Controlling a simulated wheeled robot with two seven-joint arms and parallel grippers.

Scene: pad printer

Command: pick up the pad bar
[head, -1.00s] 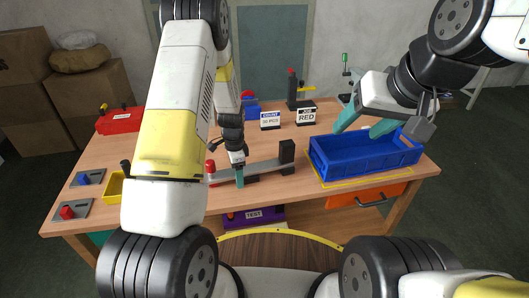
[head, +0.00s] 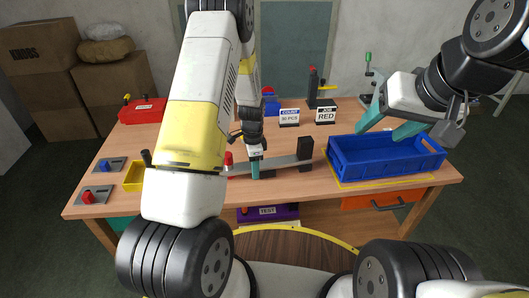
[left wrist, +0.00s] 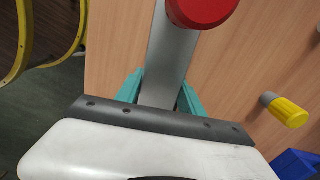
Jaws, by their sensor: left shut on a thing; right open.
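The pad bar (head: 284,162) is a long grey bar at the front middle of the table. A red knob-like part (head: 229,158) stands near its left end and a black block (head: 305,153) at its right end. My left gripper (head: 255,169) is shut on the bar between these two, its teal fingers pointing down. In the left wrist view the grey bar (left wrist: 167,65) runs between the teal fingers (left wrist: 160,92), under the round red part (left wrist: 202,8). I cannot tell whether the bar touches the table. My right gripper (head: 390,126) is open and empty above the blue bin.
The blue bin (head: 350,165) stands at the right, inside a yellow outline. COUNT (head: 289,117) and JOB RED (head: 326,113) signs stand behind the bar. A yellow box (head: 134,177) and small plates with coloured parts lie left. A red box (head: 143,110) is at the back left.

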